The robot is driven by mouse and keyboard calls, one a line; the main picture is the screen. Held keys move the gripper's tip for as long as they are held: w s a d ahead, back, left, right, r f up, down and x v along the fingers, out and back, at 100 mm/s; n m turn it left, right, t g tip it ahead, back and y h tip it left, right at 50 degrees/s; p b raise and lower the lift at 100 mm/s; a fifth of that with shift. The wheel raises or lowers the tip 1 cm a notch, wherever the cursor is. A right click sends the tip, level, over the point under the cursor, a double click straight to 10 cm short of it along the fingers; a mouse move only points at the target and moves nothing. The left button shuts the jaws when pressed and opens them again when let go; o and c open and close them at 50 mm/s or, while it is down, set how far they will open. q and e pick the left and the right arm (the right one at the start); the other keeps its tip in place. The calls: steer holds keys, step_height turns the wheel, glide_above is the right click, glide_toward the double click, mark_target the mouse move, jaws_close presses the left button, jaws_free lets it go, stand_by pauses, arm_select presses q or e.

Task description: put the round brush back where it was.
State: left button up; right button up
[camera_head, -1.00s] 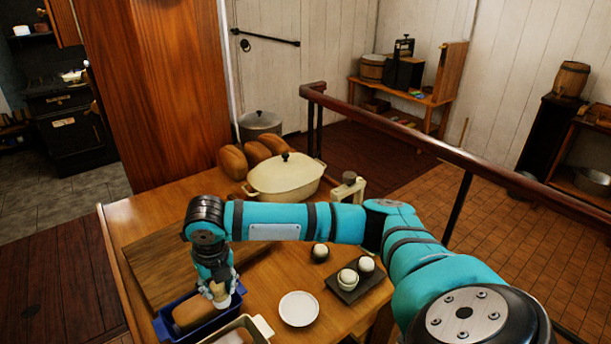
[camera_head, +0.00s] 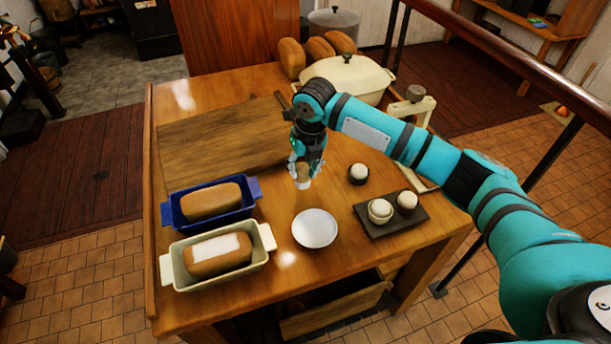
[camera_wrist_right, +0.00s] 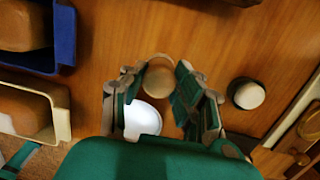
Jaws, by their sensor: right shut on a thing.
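My right gripper (camera_head: 305,170) is shut on the round brush (camera_head: 303,182), which has a tan wooden top and a pale lower end. It points down over the bare table, behind the white dish (camera_head: 315,228) and left of a small dark cup with a white ball (camera_head: 358,174). I cannot tell whether the brush touches the table. In the right wrist view the brush's round tan top (camera_wrist_right: 159,84) sits between the fingers, and the white dish (camera_wrist_right: 141,118) shows beside it. My left gripper is not in view.
A blue pan (camera_head: 172,214) and a cream pan (camera_head: 178,272) hold loaves at the left; the nearer loaf has a white patch. A dark tray (camera_head: 393,228) with two cups stands at the right. A cutting board (camera_head: 215,143) and cream casserole (camera_head: 345,80) lie behind.

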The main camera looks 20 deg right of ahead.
mark_target(304, 178)
step_height(304, 178, down, 3)
steer(key=shift+f+p, duration=0.15)
steer(key=shift+p, duration=0.2)
steer(key=shift+d+f, duration=0.1)
steer(key=shift+f, duration=0.15)
steer(key=o, duration=1)
arm_select(q)
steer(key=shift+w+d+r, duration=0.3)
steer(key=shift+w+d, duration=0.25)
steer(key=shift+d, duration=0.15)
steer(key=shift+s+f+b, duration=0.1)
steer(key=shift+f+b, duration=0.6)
steer(key=shift+b, duration=0.1)
arm_select(e)
steer(key=r, duration=0.4)
steer(key=s+r, duration=0.1)
steer(key=r, duration=0.7)
steer(key=shift+s+d, duration=0.4)
